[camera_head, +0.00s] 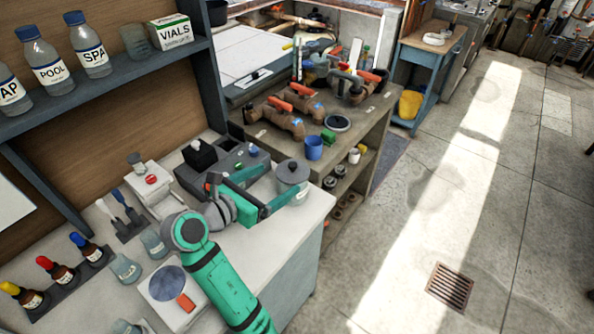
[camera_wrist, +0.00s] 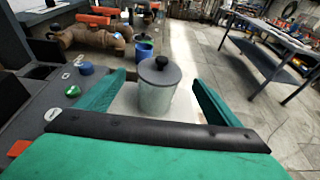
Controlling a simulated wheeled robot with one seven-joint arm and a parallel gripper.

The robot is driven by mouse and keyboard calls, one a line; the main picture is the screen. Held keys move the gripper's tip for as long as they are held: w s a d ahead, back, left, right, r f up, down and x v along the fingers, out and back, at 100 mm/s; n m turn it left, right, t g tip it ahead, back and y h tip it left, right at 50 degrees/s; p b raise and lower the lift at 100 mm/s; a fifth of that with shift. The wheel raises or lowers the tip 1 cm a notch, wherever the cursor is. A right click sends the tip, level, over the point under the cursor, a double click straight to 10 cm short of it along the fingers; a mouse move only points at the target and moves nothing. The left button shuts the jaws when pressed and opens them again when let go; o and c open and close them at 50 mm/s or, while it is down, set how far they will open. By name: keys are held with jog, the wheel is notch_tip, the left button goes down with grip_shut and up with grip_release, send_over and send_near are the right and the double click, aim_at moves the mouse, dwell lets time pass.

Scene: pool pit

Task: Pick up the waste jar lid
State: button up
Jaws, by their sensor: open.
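The waste jar lid (camera_head: 292,171) is a dark grey disc with a black knob. It sits on the waste jar (camera_head: 298,193), a pale, see-through jar near the right end of the white counter. In the wrist view the lid (camera_wrist: 160,71) is upright on the jar (camera_wrist: 155,99), between and beyond the fingertips. My gripper (camera_wrist: 158,82) is open and empty, its two green fingers spread to either side of the jar. In the head view my gripper (camera_head: 262,193) reaches across the counter toward the jar. I cannot tell whether either finger touches it.
A grey case (camera_head: 225,165) stands close behind my gripper on the counter. A blue cup (camera_head: 314,148) and brown pipe fittings (camera_head: 276,121) stand on the neighbouring bench. Small bottles (camera_head: 57,272) and a round-plated scale (camera_head: 170,290) lie left. Open floor lies right.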

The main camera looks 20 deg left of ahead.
aim_at(291, 170)
jog(key=x, duration=0.9)
jog(key=c, duration=0.9)
